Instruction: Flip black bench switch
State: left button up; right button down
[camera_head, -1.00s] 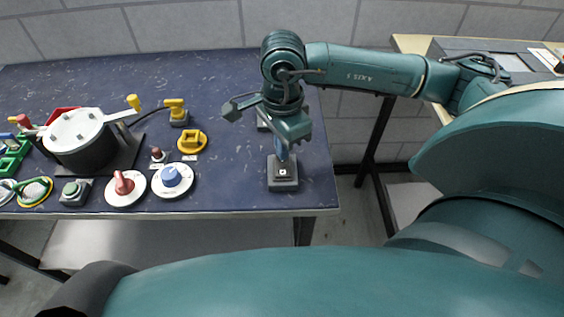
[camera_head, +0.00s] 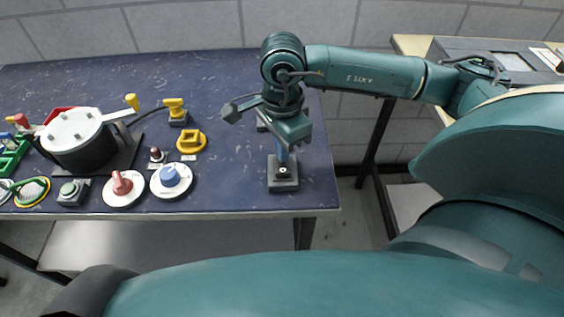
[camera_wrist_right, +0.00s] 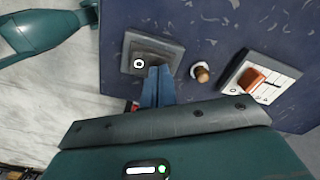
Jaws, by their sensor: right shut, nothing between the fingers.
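The black bench switch (camera_head: 284,172) sits on a grey base near the table's front right corner. The fingers hide part of the switch. My left gripper is out of view.
The right wrist view shows an orange toggle (camera_wrist_right: 255,78). The table's back is clear.

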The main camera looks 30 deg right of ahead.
notch_tip(320, 180, up, 7)
jog(key=p, duration=0.3)
jog(key=shift+f, duration=0.15)
jog(key=shift+f, duration=0.1)
dwell(0.5)
